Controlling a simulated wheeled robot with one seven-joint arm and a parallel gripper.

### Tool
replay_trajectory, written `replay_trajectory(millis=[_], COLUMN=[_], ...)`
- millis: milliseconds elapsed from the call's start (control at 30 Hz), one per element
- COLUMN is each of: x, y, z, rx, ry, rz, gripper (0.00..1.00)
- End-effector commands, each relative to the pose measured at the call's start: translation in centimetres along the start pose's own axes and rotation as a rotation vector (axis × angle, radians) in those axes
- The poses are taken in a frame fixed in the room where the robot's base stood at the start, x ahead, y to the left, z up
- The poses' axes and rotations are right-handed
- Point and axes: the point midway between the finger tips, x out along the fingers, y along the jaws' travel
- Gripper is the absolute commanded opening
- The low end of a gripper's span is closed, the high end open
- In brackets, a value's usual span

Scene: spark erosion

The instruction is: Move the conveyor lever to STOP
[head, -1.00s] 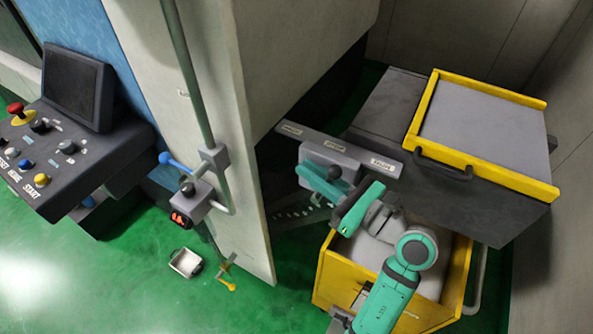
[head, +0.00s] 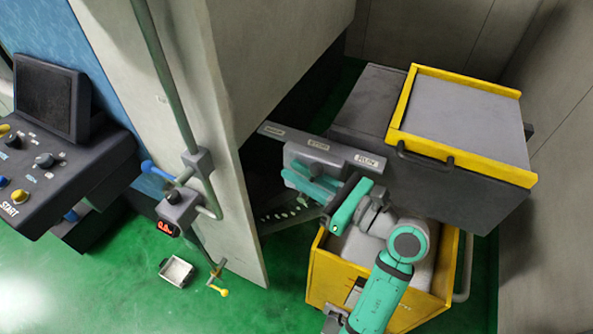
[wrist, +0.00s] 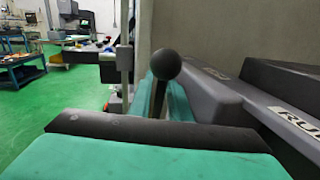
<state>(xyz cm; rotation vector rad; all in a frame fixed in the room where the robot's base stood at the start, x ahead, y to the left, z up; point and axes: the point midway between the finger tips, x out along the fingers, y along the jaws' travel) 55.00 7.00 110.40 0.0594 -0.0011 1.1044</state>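The conveyor lever is a dark stem with a black ball knob (wrist: 167,65), seen in the wrist view. Its grey housing (head: 299,156) sits on a grey bar bearing a STOP label (head: 318,144) in the middle and a RUN label (head: 367,162) at the right. My gripper (head: 328,191) is at the housing, with its teal fingers apart. In the wrist view one finger (wrist: 150,155) is near and the other is beyond the lever, so the stem stands between them. The near finger hides the lever's base. I cannot read the lever's exact position.
A yellow-edged grey box (head: 465,120) is behind and right of my gripper. A yellow bin (head: 322,282) is below my arm. A pale machine panel with a pipe (head: 165,75) stands left, beyond it a control console (head: 90,170).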

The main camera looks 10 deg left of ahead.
Motion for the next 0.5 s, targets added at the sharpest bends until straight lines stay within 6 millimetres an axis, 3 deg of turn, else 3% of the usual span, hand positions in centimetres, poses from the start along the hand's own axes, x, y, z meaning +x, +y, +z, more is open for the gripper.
replay_trajectory(millis=[500], x=[-8.7], y=[-0.1], z=[0.0], rx=[0.0], ry=[0.0], rz=[-0.003], gripper=[0.17])
